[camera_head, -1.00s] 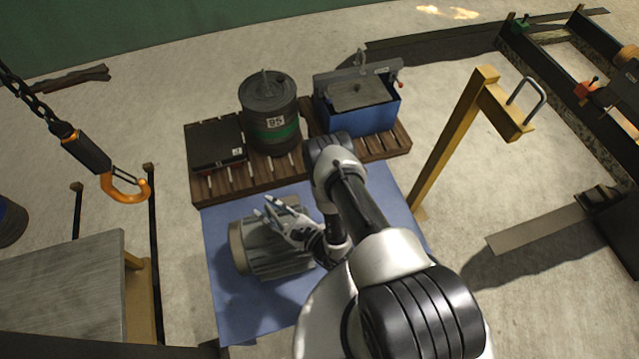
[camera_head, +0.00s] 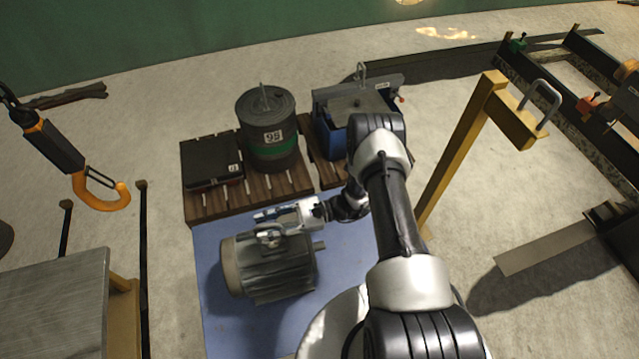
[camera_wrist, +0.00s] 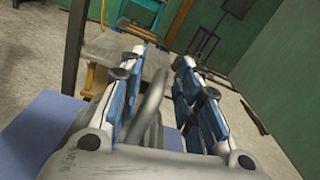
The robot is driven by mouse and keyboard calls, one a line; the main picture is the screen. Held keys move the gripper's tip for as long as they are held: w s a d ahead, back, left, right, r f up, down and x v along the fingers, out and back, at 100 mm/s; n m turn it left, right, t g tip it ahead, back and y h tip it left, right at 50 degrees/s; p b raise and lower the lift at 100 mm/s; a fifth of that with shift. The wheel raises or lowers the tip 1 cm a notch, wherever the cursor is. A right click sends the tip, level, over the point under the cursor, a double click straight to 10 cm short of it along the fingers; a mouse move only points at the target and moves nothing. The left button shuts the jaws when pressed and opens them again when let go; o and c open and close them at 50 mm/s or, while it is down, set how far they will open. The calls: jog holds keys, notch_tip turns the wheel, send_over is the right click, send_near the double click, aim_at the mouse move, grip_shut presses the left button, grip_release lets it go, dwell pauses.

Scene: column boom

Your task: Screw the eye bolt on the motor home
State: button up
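The grey finned motor (camera_head: 275,270) lies on its side on the blue mat (camera_head: 215,325), its shaft pointing right. A metal eye bolt (camera_head: 268,237) stands on top of the motor. My gripper (camera_head: 262,214) reaches in level from the right, at the top of the motor. In the wrist view its blue-padded fingers (camera_wrist: 158,68) are open on either side of the ring. The ring is nearer the left finger; I cannot tell whether they touch. The bolt's thread is hidden.
A yellow post (camera_head: 455,145) stands at right.

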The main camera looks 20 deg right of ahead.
jog(key=s+d, duration=0.1)
jog(key=d, duration=1.6)
notch_tip(320, 180, up, 16)
jog(key=a+f+n+g+h+b, duration=0.1)
jog(key=a+n+g+h, duration=0.25)
jog(key=n+h, duration=0.25)
jog(key=s+a+r+n+h+b, duration=0.2)
jog(key=s+r+n+h, duration=0.3)
jog(key=r, duration=0.8)
jog(key=shift+s+r+n+t+h, duration=0.15)
jog(key=shift+s+n+t+h, duration=0.25)
jog(key=shift+s+h, duration=1.05)
jog(key=shift+s, duration=0.25)
jog(key=shift+y, duration=0.25)
